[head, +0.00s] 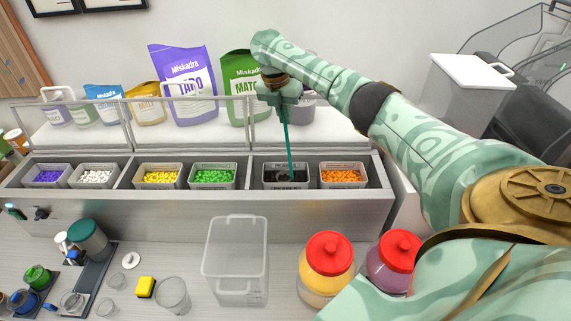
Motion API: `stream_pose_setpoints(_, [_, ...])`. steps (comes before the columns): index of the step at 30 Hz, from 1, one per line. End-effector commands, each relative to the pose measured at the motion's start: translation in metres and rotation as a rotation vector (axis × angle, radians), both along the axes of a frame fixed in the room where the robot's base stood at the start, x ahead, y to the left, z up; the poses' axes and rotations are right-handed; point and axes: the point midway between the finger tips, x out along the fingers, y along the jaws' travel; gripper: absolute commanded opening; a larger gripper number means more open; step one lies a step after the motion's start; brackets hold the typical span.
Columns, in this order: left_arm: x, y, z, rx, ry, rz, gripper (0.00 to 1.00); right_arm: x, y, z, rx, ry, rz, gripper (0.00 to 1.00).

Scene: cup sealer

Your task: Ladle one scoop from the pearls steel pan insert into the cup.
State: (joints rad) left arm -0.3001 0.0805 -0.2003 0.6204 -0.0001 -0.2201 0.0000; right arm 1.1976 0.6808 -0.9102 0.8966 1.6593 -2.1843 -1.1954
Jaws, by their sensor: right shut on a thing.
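My right gripper (284,101) is shut on the upper part of a teal ladle (288,140) above the topping counter. The ladle's handle runs almost straight down into the pearls pan insert (285,185), which holds dark pearls. The ladle's bowl is hidden down in the pan, so I cannot tell how full it is. A clear cup (173,296) stands upright on the lower worktop at the left front, far from the ladle. It looks empty. My left gripper is not in view.
Pans of green (213,176), yellow, white, purple and orange (342,176) toppings share the counter. A clear square container (236,262) and a red-lidded jar (325,268) stand on the worktop, right of the cup. A yellow block (145,287) lies left of it.

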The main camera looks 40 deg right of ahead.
Motion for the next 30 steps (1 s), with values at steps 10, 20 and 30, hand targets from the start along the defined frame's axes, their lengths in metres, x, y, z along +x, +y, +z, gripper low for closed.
stream_pose_setpoints(10, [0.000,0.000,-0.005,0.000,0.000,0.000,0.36,0.000,0.000,-0.026,0.001,0.001,0.001,0.00])
stream_pose_setpoints(20, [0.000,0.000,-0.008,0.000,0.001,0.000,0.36,0.000,0.000,-0.037,0.000,0.000,0.000,0.00])
stream_pose_setpoints(30, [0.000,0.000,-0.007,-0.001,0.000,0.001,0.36,0.000,0.000,-0.037,0.000,0.000,0.000,0.00])
